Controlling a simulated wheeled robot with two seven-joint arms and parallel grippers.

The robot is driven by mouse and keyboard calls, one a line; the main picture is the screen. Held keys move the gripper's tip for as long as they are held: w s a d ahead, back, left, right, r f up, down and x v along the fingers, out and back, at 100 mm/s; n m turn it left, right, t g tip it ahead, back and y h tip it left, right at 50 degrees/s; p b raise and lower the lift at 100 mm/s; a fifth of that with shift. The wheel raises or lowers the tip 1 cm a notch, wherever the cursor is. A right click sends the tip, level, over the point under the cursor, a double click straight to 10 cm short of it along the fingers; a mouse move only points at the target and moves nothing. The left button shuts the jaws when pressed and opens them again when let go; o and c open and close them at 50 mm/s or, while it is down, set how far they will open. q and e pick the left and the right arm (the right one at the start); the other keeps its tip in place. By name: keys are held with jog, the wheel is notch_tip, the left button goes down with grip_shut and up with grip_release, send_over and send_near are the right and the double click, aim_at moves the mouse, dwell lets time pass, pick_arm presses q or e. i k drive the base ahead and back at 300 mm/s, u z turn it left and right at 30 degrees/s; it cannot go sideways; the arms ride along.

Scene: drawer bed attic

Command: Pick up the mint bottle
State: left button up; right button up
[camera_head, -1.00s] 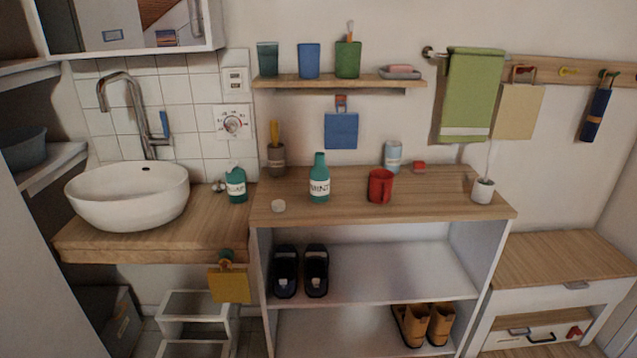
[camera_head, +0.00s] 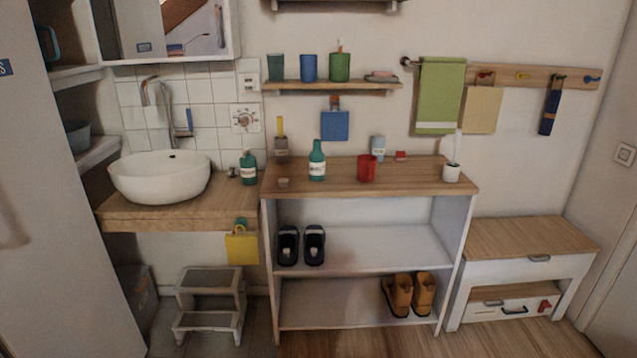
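The mint bottle (camera_head: 317,162) is a teal bottle with a white label and a narrow neck. It stands upright on the wooden top of the shelf unit (camera_head: 410,179), left of its middle. A similar teal soap bottle (camera_head: 248,168) with a pump stands by the sink. Neither of my grippers shows in the head view.
A white basin (camera_head: 160,177) sits on the left counter. A wall shelf (camera_head: 330,87) with cups hangs above the bottle. A step stool (camera_head: 209,302) stands on the floor at left, and a low drawer bench (camera_head: 530,240) at right. The floor before the shelf unit shows clear.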

aim_at(317, 158)
jog(key=z, duration=1.7)
jog(key=k, duration=0.1)
jog(key=u, duration=3.05)
jog(key=i, duration=1.1)
jog(key=z, duration=0.5)
jog(key=i, duration=1)
jog(key=z, duration=0.85)
